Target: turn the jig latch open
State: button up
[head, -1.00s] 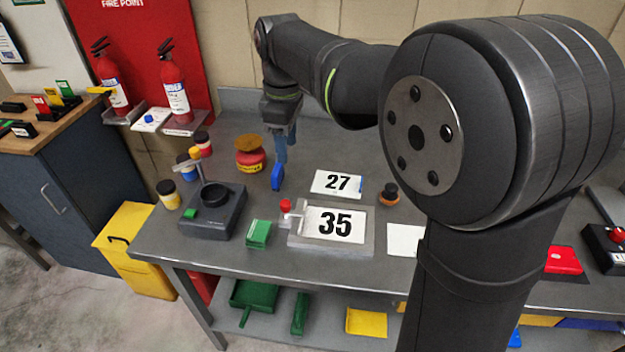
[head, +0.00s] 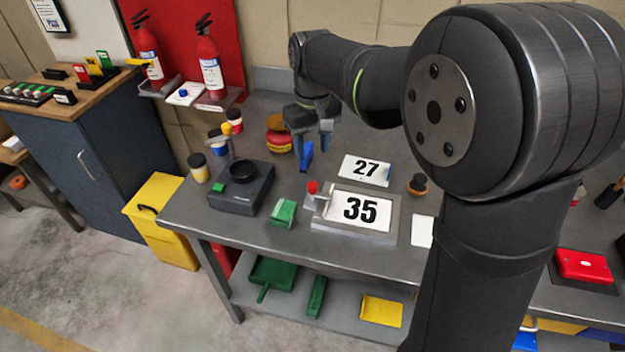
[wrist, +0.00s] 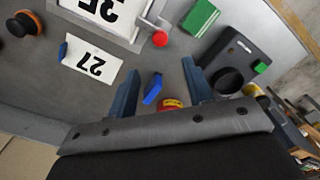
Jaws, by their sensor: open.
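The jig (head: 388,232) is a light grey block on the bench holding a white plate marked 35 (head: 362,209). Its latch has a red knob (head: 312,187) at the jig's left edge, and the red knob (wrist: 160,39) also shows near the top of the wrist view, beside a pale latch bar. My gripper (head: 313,140) is open and empty, pointing down above the bench, behind the jig and apart from the latch. In the wrist view my gripper (wrist: 160,88) shows both blue fingers spread, with the knob beyond their tips.
A blue piece (head: 306,156) is on the bench near my fingers, appearing between them in the wrist view. A card marked 27 (head: 366,169), a green block (head: 283,213), a dark device with a cup (head: 241,190) and an orange-black knob (head: 418,185) surround the jig.

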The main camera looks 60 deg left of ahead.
aim_at(312, 184)
notch_tip(312, 184, down, 11)
jog(key=shift+f, duration=0.1)
dwell(0.3)
jog(key=c, duration=1)
